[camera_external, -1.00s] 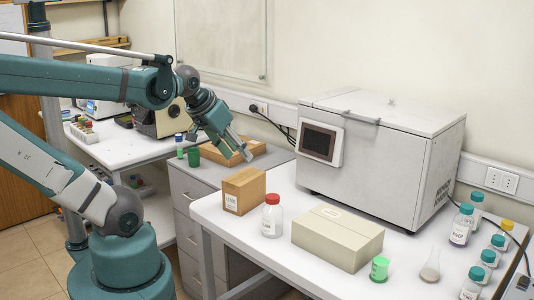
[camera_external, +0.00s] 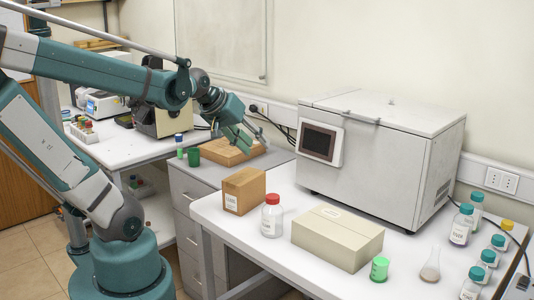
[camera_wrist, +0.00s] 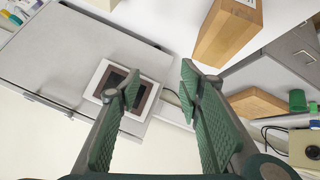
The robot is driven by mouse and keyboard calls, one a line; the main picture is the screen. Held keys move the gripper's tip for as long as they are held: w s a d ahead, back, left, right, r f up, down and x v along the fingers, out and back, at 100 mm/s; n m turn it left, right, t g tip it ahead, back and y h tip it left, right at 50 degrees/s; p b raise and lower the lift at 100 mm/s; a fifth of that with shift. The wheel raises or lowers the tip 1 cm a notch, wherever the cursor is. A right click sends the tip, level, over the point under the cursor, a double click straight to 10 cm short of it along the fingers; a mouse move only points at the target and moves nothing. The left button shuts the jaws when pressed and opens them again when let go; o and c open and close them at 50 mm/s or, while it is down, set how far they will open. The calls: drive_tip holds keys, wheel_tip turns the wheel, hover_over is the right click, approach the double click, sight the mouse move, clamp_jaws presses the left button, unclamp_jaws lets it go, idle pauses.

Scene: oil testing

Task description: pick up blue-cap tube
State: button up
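A small upright tube with a blue cap (camera_external: 179,139) stands on the grey cabinet top at the left in the external view, beside a dark green cup (camera_external: 193,156). Its lower part looks green. My gripper (camera_external: 266,139) is right of the tube, above the wooden tray and well apart from the tube. In the wrist view my gripper (camera_wrist: 160,88) has its two fingers spread with nothing between them. The green cup also shows at the right of the wrist view (camera_wrist: 297,100). I cannot clearly make out the tube there.
A cardboard box (camera_external: 243,191), a red-capped bottle (camera_external: 271,216) and a beige box (camera_external: 337,237) stand on the white table. A large white machine (camera_external: 410,165) stands behind them.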

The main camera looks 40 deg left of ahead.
drive_tip(key=w+a+n+t+b, duration=0.3)
drive_tip(key=w+a+n, duration=0.75)
drive_tip(key=w, duration=0.45)
drive_tip(key=w+a+f+n+t+y+b, duration=0.15)
drive_tip(key=w+a+n, duration=0.3)
drive_tip(key=a, duration=0.55)
drive_tip(key=w+a+f+n+t+y+b, duration=0.1)
drive_tip(key=w+a+f+n+t, duration=0.15)
drive_tip(key=a+n, duration=0.45)
drive_tip(key=n+g+y+b, duration=0.2)
drive_tip(key=n+y+b, duration=0.3)
drive_tip(key=n+y, duration=0.9)
approach(178, 139)
drive_tip(key=w+a+r+n+h, duration=0.2)
drive_tip(key=a+n+h, duration=0.2)
drive_tip(key=shift+s, duration=0.2)
drive_tip(key=shift+w, duration=0.1)
drive_tip(key=shift+x, duration=1.25)
drive_tip(key=shift+b, duration=0.3)
